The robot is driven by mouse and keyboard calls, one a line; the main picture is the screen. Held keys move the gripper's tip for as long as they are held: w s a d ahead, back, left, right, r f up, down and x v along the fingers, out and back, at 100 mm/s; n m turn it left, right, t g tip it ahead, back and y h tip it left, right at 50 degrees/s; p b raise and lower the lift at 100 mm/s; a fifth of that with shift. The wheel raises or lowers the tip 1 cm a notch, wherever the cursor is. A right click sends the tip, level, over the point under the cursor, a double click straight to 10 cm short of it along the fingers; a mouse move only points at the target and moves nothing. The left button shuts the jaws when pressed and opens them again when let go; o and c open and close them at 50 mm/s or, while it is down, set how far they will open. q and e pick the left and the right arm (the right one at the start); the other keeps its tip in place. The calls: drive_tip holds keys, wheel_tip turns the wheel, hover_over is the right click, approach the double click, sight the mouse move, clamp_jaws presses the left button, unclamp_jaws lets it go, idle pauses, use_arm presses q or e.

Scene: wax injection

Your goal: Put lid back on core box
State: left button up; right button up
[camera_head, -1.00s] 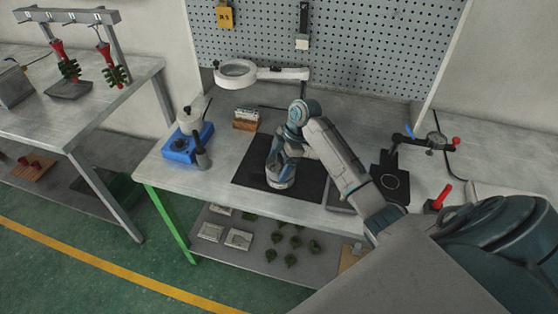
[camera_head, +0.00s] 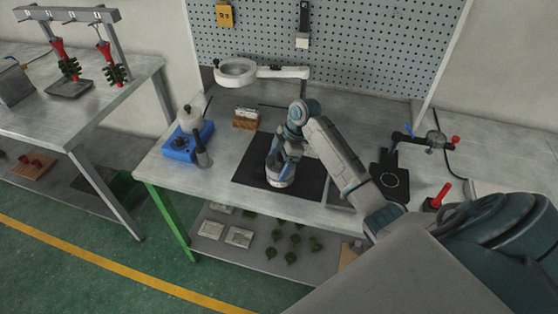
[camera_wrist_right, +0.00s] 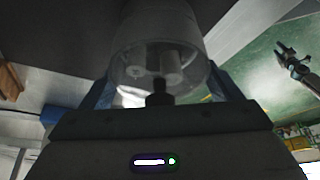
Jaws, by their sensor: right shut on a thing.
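My right gripper (camera_head: 281,166) points down over the black mat (camera_head: 248,172) on the workbench. In the right wrist view, its blue fingers (camera_wrist_right: 161,92) are on both sides of a clear round lid with a dark knob (camera_wrist_right: 159,94). A translucent round core box (camera_wrist_right: 164,50) shows beyond the knob, with pale cylinders inside. The lid and box overlap in this view, and I cannot tell whether they touch. In the head view, the gripper and arm hide most of them.
A blue device with a white pot (camera_head: 187,138) and a small wooden block (camera_head: 246,119) stand left of the mat. A ring lamp (camera_head: 236,71) reaches over the bench's back. A black clamp stand (camera_head: 390,180) and red-handled tool (camera_head: 437,197) are right. The shelf below holds several green pieces (camera_head: 291,257).

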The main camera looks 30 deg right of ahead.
drive_tip(key=shift+f+p, duration=0.1)
drive_tip(key=shift+p, duration=0.65)
idle(1.8)
drive_tip(key=o, duration=0.9)
drive_tip(key=shift+r+p, duration=3.35)
drive_tip(key=shift+r, duration=0.15)
